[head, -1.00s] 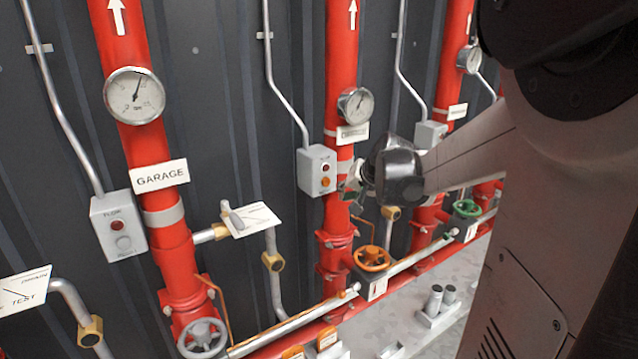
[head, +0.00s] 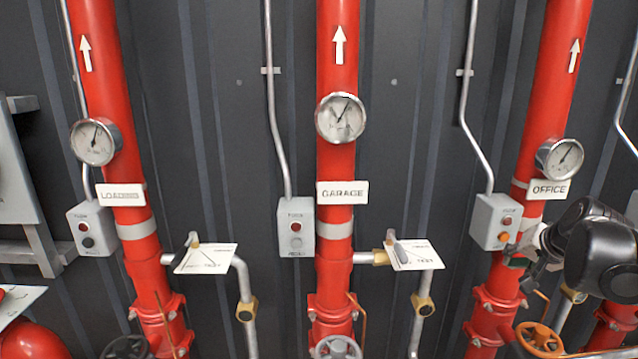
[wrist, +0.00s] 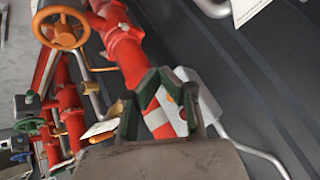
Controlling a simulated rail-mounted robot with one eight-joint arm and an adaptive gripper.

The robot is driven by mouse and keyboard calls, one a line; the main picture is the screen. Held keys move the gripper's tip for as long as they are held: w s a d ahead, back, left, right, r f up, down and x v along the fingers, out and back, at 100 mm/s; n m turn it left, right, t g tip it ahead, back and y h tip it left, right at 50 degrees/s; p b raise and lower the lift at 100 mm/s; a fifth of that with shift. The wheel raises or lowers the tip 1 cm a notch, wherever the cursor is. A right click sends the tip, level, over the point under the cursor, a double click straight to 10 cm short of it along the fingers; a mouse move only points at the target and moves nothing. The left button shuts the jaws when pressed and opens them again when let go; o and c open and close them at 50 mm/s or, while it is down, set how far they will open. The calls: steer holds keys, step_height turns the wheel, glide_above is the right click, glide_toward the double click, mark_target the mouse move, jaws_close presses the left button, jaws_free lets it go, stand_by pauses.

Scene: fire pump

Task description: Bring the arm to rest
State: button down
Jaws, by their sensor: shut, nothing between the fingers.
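My gripper (head: 530,262) is at the right of the head view, in front of the OFFICE pipe (head: 548,95) and just right of its grey switch box (head: 493,222). It is shut and holds nothing. Whether it touches the pipe or box cannot be told. In the wrist view my gripper (wrist: 172,88) has its dark green fingers pointing toward the red pipe and a pale box with an orange spot. The black wrist part of my arm fills the right edge of the head view.
The GARAGE pipe (head: 337,90) and the loading pipe (head: 105,70) carry gauges and labels. Drain/test levers (head: 400,255) stick out between pipes. An orange handwheel (head: 540,338) sits below my gripper; it also shows in the wrist view (wrist: 62,28). A red rounded object (head: 35,340) is at lower left.

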steer(key=s+a+f+n+g+b, duration=0.15)
steer(key=s+a, duration=0.25)
steer(key=a, duration=0.4)
steer(key=s+a+f+n+t+b, duration=0.1)
steer(key=s+a+n+b, duration=0.15)
steer(key=a, duration=0.65)
steer(key=s+a+f+n+y+b, duration=0.1)
steer(key=s+a+f+n, duration=0.3)
steer(key=s+a, duration=0.6)
steer(key=s+f+g+b, duration=0.1)
steer(key=s+f, duration=0.1)
steer(key=s, duration=0.1)
steer(key=shift+a+f, duration=0.2)
steer(key=shift+a, duration=0.2)
